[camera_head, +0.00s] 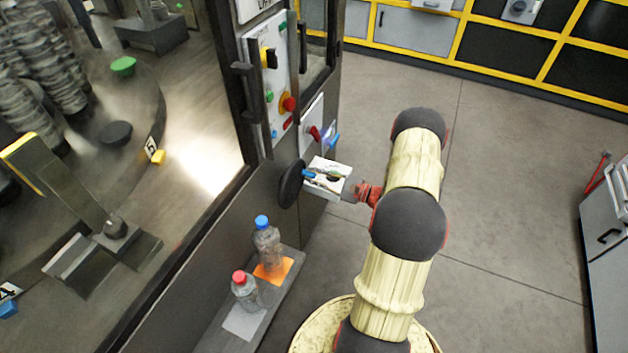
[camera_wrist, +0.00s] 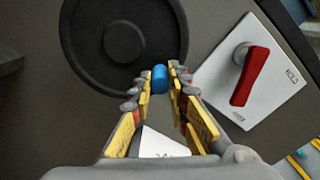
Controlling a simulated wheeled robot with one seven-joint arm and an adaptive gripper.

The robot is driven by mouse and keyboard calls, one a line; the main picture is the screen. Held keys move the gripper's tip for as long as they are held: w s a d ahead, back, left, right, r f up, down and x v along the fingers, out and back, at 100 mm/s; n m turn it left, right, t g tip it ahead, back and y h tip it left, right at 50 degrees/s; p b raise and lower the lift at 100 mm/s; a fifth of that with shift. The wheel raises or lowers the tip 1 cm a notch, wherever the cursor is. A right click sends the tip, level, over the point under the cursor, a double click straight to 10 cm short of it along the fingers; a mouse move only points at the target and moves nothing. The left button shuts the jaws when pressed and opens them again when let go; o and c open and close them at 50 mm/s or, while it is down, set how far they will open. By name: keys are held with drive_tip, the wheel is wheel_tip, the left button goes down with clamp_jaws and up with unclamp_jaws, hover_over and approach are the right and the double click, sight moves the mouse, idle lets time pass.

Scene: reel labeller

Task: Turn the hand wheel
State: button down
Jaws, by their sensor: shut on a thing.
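The hand wheel is a black disc (camera_head: 289,184) on the side of the grey machine cabinet, seen nearly edge-on in the head view. In the wrist view its dark face (camera_wrist: 86,42) with a raised round hub fills the upper left. A small blue handle (camera_wrist: 160,79) stands out near the wheel's lower right rim. My gripper (camera_wrist: 159,82) has its two yellow-and-grey fingers on either side of this handle, shut on it. In the head view my arm reaches in from the right, and the fingers are hard to make out.
Right of the wheel is a red lever (camera_wrist: 250,76) on a white plate, close to the fingers. A control panel (camera_head: 272,85) is above. A blue-capped bottle (camera_head: 267,243) and red-capped bottle (camera_head: 245,291) stand on a ledge below. Open floor (camera_head: 510,190) lies to the right.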

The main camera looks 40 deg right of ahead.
drive_tip(key=shift+d+r+n, duration=0.15)
drive_tip(key=shift+d+n, duration=0.05)
drive_tip(key=shift+n, duration=0.2)
idle(0.3)
drive_tip(key=c, duration=2)
unclamp_jaws()
drive_tip(key=shift+d, duration=0.1)
drive_tip(key=o, duration=0.3)
drive_tip(key=v, duration=1.2)
drive_tip(key=shift+a, duration=0.25)
